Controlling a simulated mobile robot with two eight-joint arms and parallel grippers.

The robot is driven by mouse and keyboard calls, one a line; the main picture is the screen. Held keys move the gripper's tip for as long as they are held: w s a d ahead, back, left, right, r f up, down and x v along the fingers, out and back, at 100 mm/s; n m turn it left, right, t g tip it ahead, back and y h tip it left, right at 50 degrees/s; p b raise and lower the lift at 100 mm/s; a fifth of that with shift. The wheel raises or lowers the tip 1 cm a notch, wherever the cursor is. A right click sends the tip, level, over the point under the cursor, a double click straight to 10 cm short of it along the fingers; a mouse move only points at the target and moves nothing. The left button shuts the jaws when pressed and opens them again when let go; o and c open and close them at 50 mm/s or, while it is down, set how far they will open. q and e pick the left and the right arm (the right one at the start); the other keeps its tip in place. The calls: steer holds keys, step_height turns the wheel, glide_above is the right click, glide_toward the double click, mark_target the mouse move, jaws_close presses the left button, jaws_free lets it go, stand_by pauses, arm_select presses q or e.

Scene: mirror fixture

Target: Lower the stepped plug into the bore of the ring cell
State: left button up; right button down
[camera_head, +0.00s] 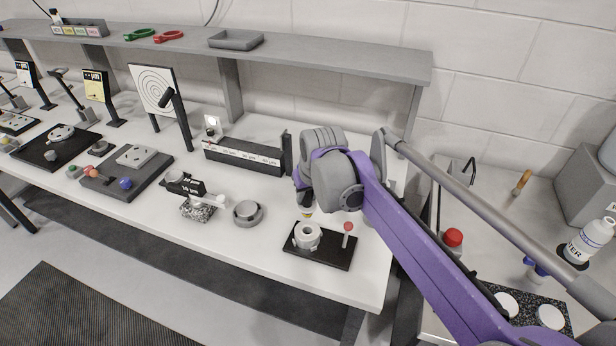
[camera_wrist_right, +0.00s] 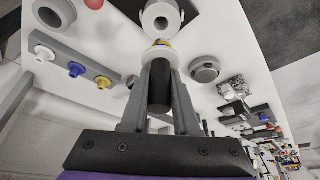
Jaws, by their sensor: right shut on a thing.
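The ring cell (camera_head: 307,236) is a pale thick ring with an open bore, standing on a black base plate (camera_head: 330,258) near the bench's front right. It also shows at the top of the right wrist view (camera_wrist_right: 160,18). My right gripper (camera_wrist_right: 160,58) is shut on the stepped plug (camera_wrist_right: 159,88), a dark cylinder with a yellow band and pale end at the fingertips. In the head view the plug's lower end (camera_head: 307,211) shows just above and behind the ring cell, apart from it. The wrist hides most of the plug there. My left gripper is not in view.
A red-knobbed post (camera_head: 348,228) stands on the same base plate, right of the ring cell. A grey round cup (camera_head: 248,213) sits to the left. A labelled grey bar (camera_head: 243,156) stands behind. In the wrist view, a grey strip (camera_wrist_right: 50,50) carries coloured knobs.

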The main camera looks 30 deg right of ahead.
mark_target(307, 216)
steer(key=shift+w+d+f, duration=0.1)
steer(key=shift+w+d, duration=0.2)
steer(key=shift+w, duration=0.15)
steer(key=shift+s+a+f+b, duration=0.15)
steer(key=shift+s+f+b, duration=0.15)
steer(key=shift+f, duration=0.55)
steer(key=shift+f+b, duration=1.25)
steer(key=shift+f, duration=0.8)
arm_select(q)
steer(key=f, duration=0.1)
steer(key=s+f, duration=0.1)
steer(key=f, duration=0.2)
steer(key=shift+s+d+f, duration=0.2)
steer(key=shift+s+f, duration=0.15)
arm_select(e)
steer(key=shift+w+f, duration=0.1)
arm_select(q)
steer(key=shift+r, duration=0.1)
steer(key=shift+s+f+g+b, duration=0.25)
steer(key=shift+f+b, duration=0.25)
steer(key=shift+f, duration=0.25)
arm_select(e)
steer(key=shift+f, duration=1)
steer(key=c, duration=0.6)
jaws_free()
